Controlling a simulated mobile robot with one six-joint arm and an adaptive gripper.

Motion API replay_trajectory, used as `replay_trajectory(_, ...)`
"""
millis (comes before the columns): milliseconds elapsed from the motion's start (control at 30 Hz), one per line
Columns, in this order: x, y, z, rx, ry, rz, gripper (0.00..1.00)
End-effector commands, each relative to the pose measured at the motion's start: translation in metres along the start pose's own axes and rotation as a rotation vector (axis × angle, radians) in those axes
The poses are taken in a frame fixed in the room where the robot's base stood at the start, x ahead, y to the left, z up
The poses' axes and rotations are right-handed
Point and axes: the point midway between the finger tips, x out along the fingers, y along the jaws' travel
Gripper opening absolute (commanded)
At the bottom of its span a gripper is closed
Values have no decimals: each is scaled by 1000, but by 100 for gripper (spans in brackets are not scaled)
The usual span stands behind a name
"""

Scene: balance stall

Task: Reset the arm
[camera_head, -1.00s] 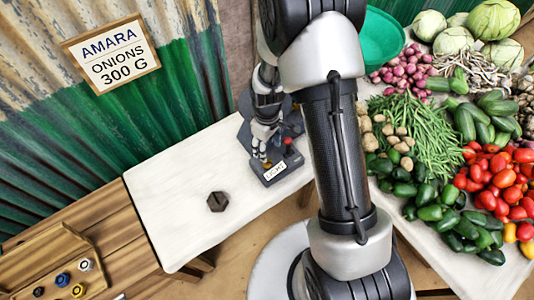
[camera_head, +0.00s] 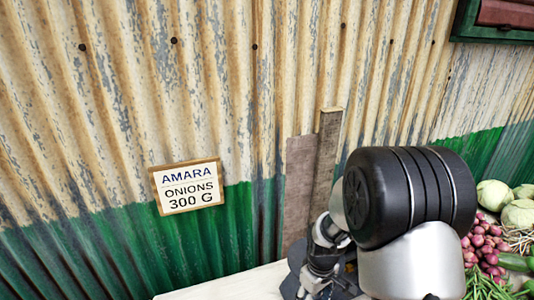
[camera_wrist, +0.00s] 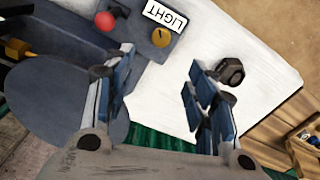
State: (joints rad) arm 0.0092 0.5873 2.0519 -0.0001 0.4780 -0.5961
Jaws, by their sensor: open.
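My gripper (camera_wrist: 155,88) is open and empty in the wrist view, its two blue-padded fingers well apart. It is over the white table between a grey device and a dark hexagonal block (camera_wrist: 231,70). The block stands apart from the right finger, on the white top. The grey device (camera_wrist: 75,50) carries a "LIGHT" label, a red knob (camera_wrist: 105,20) and a yellow knob (camera_wrist: 160,37). In the head view, my arm rises at the lower right and largely hides the device; the fingertips cannot be made out there.
A sign reading "AMARA ONIONS 300 G" (camera_head: 187,187) hangs on the corrugated wall (camera_head: 200,80). The white table (camera_wrist: 190,130) shows bare room around the block. A wooden tray (camera_wrist: 290,150) is at the wrist view's right. Red onions (camera_head: 483,245) and cabbages (camera_head: 493,195) lie at the head view's right.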

Motion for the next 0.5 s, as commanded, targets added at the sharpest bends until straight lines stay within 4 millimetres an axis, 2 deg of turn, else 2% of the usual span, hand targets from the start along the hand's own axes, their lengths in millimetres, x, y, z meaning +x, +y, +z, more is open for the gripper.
replay_trajectory(33,-24,0,0,23,22,15,51)
replay_trajectory(200,-104,-13,17,134,87,51,51)
replay_trajectory(400,-181,-38,55,271,170,84,51)
replay_trajectory(500,-210,-54,78,338,212,96,51)
